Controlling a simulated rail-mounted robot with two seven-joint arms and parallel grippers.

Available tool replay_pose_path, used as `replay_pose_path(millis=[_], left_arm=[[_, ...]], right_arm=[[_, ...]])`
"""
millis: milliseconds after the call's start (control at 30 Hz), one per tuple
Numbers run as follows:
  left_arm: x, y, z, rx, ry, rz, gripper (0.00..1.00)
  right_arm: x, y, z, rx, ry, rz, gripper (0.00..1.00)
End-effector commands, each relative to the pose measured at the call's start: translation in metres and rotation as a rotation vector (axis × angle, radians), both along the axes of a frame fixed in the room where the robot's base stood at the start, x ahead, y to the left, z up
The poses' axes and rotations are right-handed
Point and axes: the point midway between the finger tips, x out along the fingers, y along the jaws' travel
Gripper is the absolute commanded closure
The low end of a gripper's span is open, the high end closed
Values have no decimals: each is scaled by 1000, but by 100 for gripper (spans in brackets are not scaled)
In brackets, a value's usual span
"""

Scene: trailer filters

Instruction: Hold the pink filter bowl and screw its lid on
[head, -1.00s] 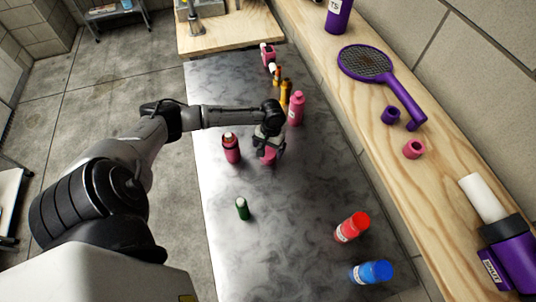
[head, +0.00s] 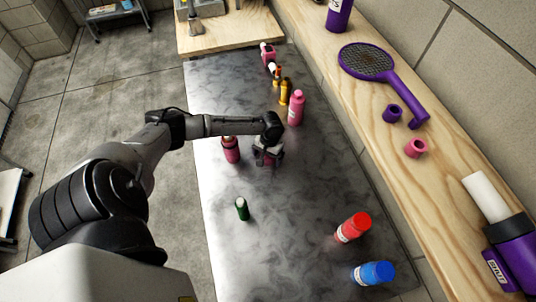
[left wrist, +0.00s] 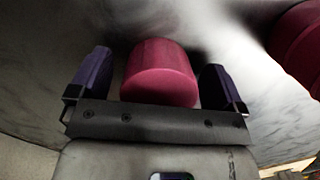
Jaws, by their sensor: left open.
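My left gripper (head: 268,151) is low over the metal table, pointing down at a pink cylinder, which I take for the filter bowl. In the left wrist view the pink cylinder (left wrist: 160,72) stands between the two purple-padded fingers (left wrist: 158,88). The fingers are open, with a visible gap on each side of it. In the head view the gripper hides most of it. A small pink ring-like piece (head: 416,148), possibly the lid, lies on the wooden shelf at the right. My right gripper is not in view.
A dark pink bottle (head: 231,150) stands close left of the gripper. A taller pink bottle (head: 296,108) and amber bottles (head: 285,92) stand behind. A green bottle (head: 242,209), red bottle (head: 352,228) and blue bottle (head: 374,273) are nearer. A purple ring (head: 392,113) is on the shelf.

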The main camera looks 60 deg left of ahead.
Motion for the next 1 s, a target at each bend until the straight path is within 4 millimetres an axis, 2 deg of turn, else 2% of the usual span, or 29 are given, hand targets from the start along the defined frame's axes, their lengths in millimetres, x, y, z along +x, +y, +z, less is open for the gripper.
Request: replay_pose_path(millis=[233,767,1000], left_arm=[[0,0,1,0,0,0,6],[0,0,1,0,0,0,57],[0,0,1,1,-1,0,58]], right_arm=[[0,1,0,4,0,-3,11],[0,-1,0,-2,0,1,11],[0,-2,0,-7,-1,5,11]])
